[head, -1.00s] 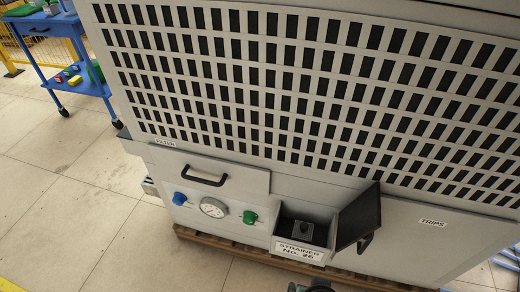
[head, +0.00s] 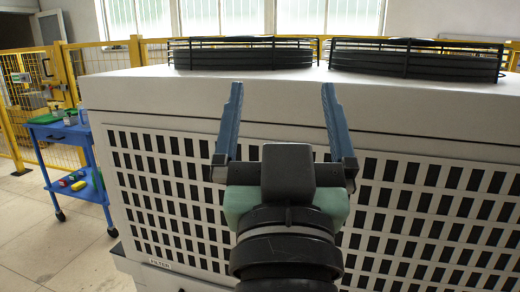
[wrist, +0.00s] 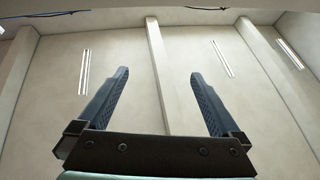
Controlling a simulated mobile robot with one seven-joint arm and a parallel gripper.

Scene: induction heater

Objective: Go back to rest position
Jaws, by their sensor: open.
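My gripper (head: 282,105) is raised in the middle of the head view, in front of the large grey machine (head: 250,98). Its two blue fingers point up and are spread wide apart with nothing between them. In the wrist view my gripper (wrist: 160,90) also shows open and empty, against a bare wall and ceiling lights. The machine has a slotted front grille and a label reading "FILTER" (head: 159,263) low at the left. Its lower panel is out of view.
Two round black fan guards (head: 243,53) (head: 415,60) sit on top of the machine. A blue cart (head: 66,134) with small coloured items stands at the left, before a yellow fence (head: 160,52). The floor (head: 60,250) at the lower left is clear.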

